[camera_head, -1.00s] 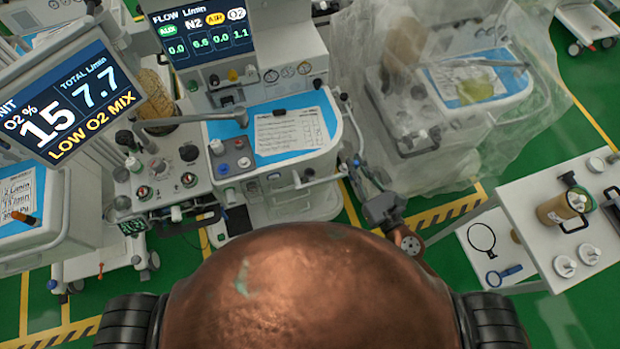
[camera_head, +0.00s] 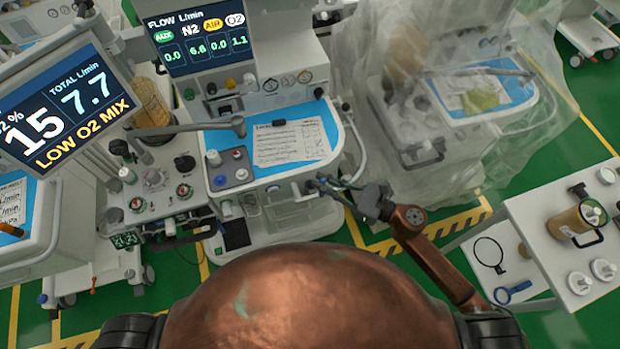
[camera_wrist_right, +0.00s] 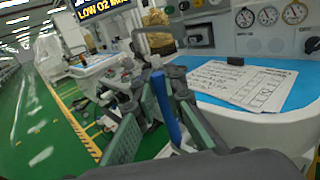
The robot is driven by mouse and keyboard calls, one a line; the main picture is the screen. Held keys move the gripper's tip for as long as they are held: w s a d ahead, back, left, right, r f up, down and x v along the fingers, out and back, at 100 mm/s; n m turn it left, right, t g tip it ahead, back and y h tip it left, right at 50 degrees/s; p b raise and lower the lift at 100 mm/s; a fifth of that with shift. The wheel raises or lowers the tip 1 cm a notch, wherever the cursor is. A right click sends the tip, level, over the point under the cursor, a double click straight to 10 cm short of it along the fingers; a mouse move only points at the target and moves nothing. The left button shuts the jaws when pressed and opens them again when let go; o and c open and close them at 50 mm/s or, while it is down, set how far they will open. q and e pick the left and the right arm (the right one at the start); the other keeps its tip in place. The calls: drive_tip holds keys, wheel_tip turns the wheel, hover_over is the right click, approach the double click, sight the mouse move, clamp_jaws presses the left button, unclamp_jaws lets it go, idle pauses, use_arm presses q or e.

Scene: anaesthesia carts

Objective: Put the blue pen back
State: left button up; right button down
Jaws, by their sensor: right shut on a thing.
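My right gripper (camera_head: 328,187) is at the front edge of the middle cart, below the blue worktop (camera_head: 270,170). In the right wrist view my right gripper (camera_wrist_right: 160,140) is shut on the blue pen (camera_wrist_right: 166,108), which stands nearly upright between the fingers. The pen is beside the worktop edge, apart from the papers. In the head view the pen is too small to make out clearly. My left gripper is not in view.
A clipped sheet of paper (camera_head: 292,142) lies on the blue worktop. A grey block with knobs (camera_head: 229,168) sits at its left. A plastic-draped cart (camera_head: 450,110) stands to the right, and a white side table (camera_head: 545,215) at the lower right.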

drive_tip(key=shift+w+a+f+b, duration=0.2)
drive_tip(key=shift+w+a+f, duration=0.4)
drive_tip(key=shift+w+f, duration=0.9)
drive_tip(key=shift+w+a+f+b, duration=0.25)
drive_tip(key=shift+w+a+f, duration=0.6)
drive_tip(key=shift+f, duration=1.2)
drive_tip(key=shift+w+a+f+b, duration=0.2)
drive_tip(key=shift+w+a+f, duration=0.2)
drive_tip(key=shift+w+f, duration=1.2)
drive_tip(key=shift+s+f, duration=0.15)
drive_tip(key=shift+f, duration=0.05)
drive_tip(key=shift+f, duration=0.1)
drive_tip(key=c, duration=2)
unclamp_jaws()
